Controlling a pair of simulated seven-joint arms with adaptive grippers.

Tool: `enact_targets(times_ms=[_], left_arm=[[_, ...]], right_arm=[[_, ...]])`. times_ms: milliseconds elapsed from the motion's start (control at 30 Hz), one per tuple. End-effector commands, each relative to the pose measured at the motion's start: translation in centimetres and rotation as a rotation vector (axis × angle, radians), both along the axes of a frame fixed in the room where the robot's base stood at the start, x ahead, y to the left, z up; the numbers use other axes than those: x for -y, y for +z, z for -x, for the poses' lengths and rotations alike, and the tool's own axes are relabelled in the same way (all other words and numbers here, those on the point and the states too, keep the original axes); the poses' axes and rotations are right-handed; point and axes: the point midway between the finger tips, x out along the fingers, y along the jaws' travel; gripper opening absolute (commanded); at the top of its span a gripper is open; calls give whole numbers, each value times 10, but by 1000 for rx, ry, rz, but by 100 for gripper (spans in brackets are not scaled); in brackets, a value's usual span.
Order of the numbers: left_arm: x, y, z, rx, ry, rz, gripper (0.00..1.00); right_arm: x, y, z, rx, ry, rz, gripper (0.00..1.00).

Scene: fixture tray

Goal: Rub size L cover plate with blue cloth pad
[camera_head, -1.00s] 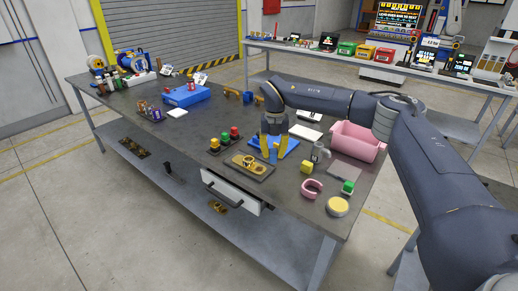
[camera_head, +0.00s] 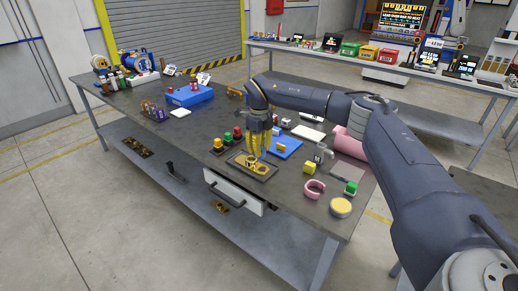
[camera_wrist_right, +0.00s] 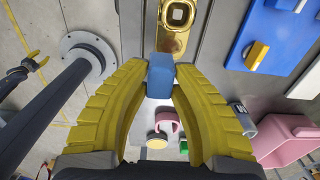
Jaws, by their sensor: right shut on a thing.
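The brass cover plate (camera_head: 249,161) lies on a dark fixture tray (camera_head: 264,175) near the front edge of the bench. It also shows at the top of the right wrist view (camera_wrist_right: 178,14). My right gripper (camera_head: 256,153), with yellow fingers, points down over the plate's right part. In the right wrist view its fingertips (camera_wrist_right: 160,72) are shut on the blue cloth pad (camera_wrist_right: 160,76). The pad appears right beside the plate's near end; I cannot tell whether they touch. The fingers hide the pad in the head view.
A blue board (camera_head: 287,150) with a yellow piece lies just right of the gripper. Red, green and yellow buttons (camera_head: 227,140) stand at the left. A yellow cube (camera_head: 309,168), pink ring (camera_head: 314,189), round yellow-topped piece (camera_head: 341,207) and pink bin (camera_head: 350,143) are to the right.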

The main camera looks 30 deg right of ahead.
Motion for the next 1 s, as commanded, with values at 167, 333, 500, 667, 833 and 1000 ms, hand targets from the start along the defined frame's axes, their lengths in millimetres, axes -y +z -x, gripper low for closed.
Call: enact_targets(times_ms=[167, 333, 500, 667, 833, 1000], left_arm=[[0, 0, 0, 0, 0, 0, 44], [0, 0, 0, 0, 0, 0, 44], [0, 0, 0, 0, 0, 0, 44], [0, 0, 1, -1, 0, 1, 44], [0, 0, 1, -1, 0, 1, 44], [0, 0, 2, -2, 0, 0, 44]], right_arm=[[0, -12, 0, 0, 1, 0, 0], [0, -27, 0, -1, 1, 0, 0], [0, -43, 0, 0, 1, 0, 0], [0, -57, 0, 0, 0, -1, 0], [1, -78, 1, -2, -2, 0, 0], [23, -78, -3, 0, -13, 1, 0]])
